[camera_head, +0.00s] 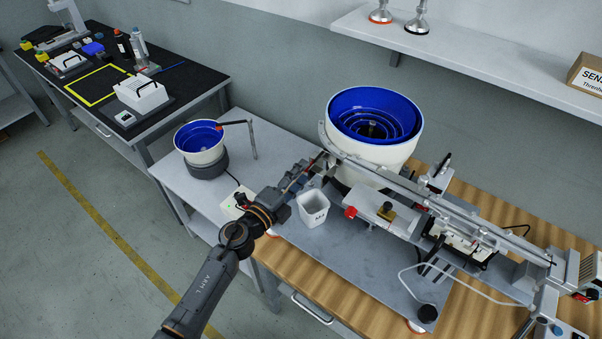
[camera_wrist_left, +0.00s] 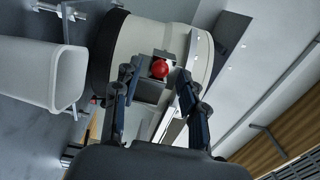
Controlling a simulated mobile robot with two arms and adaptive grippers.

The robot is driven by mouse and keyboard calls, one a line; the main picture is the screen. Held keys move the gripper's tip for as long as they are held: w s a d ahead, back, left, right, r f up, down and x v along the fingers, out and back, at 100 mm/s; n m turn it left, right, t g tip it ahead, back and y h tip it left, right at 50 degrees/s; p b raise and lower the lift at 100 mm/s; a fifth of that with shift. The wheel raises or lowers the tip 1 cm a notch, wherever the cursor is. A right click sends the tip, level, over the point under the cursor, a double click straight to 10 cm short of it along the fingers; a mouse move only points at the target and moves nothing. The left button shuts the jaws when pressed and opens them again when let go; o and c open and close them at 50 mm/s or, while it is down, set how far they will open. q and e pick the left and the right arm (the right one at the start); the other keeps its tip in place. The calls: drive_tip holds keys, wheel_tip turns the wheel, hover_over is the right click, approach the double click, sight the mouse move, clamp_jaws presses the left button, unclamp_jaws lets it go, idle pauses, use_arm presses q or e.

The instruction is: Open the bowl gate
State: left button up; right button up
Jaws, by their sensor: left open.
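The large white feeder bowl (camera_head: 375,152) with a blue spiral inside stands at the back of the bench. It fills the upper middle of the left wrist view (camera_wrist_left: 140,40). My left gripper (camera_head: 312,165) is at the left side of the bowl, by the rail's end. Its fingers are apart on either side of the knob in the left wrist view (camera_wrist_left: 160,90); contact is not clear. My right gripper is not in view.
A long metal rail (camera_head: 430,195) runs right from the bowl. A red knob (camera_head: 350,212) sits below it. A smaller blue-lined bowl (camera_head: 200,143) with a thin arm stands left.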

use_arm(q)
drive_tip(key=shift+w+d, duration=0.25)
drive_tip(key=shift+w, duration=0.05)
clamp_jaws()
drive_tip(key=shift+w+a, duration=0.6)
drive_tip(key=shift+a, duration=0.25)
drive_tip(key=shift+w+a, duration=0.55)
drive_tip(key=shift+a, duration=0.25)
unclamp_jaws()
drive_tip(key=shift+d, duration=0.1)
